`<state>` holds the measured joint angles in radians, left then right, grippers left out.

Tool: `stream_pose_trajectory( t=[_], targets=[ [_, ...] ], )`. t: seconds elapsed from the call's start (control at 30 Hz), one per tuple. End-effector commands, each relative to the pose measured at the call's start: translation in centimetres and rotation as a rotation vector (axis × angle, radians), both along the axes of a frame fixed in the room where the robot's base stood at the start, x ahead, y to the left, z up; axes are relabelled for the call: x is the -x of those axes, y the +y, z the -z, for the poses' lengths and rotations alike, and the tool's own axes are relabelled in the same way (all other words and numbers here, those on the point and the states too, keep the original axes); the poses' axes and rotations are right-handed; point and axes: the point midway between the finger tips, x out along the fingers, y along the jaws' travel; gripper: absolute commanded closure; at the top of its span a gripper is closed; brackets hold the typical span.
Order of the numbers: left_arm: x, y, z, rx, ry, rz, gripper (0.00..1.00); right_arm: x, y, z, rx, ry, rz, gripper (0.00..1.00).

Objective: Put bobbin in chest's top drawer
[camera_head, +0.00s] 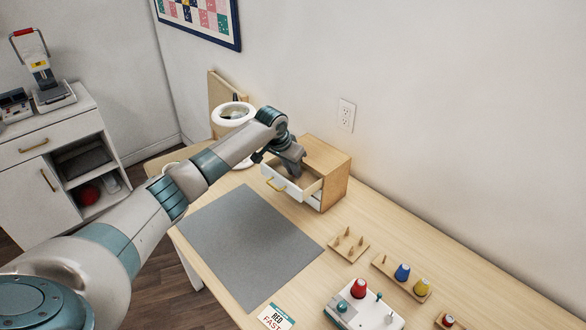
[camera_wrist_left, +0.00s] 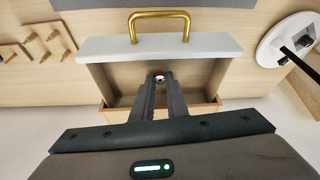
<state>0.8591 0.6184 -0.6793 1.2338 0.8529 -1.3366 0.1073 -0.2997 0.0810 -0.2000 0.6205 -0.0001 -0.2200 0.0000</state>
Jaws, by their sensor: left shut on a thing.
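The small wooden chest (camera_head: 337,182) stands on the table against the wall. Its top drawer (camera_head: 279,186) is pulled open; its white front and brass handle also show in the wrist view (camera_wrist_left: 108,47). My left gripper (camera_head: 292,172) reaches down over the open drawer. In the wrist view its fingers (camera_wrist_left: 159,84) are shut on the bobbin (camera_wrist_left: 159,77), a small round piece with red and white showing between the tips, within the drawer's outline. Most of the bobbin is hidden by the fingers. I cannot tell whether it touches the drawer floor. My right gripper is out of view.
A grey mat (camera_head: 248,240) lies in front of the chest. A peg board (camera_head: 348,245), a rack with blue and yellow spools (camera_head: 402,273) and a white sewing device (camera_head: 362,308) stand to the right. A white ring lamp (camera_head: 232,113) stands behind my arm.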

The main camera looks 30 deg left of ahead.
Motion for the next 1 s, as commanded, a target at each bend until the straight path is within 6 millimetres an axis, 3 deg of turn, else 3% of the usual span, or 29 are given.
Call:
stream_pose_trajectory(
  t=[0.23,0.27,0.33,0.73,1.0],
  targets=[
    [0.0,0.0,0.3,0.000,0.001,0.000,1.00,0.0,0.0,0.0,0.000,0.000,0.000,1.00],
    [0.0,0.0,0.3,0.000,0.000,0.000,0.84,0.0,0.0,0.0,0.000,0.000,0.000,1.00],
    [0.0,0.0,0.3,0.000,0.000,0.000,0.68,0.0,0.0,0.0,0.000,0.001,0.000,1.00],
    [0.0,0.0,0.0,0.000,0.000,0.000,0.68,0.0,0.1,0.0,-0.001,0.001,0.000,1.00],
    [0.8,0.2,-2.1,0.001,-0.002,0.000,0.68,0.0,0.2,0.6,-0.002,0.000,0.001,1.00]
  ],
)
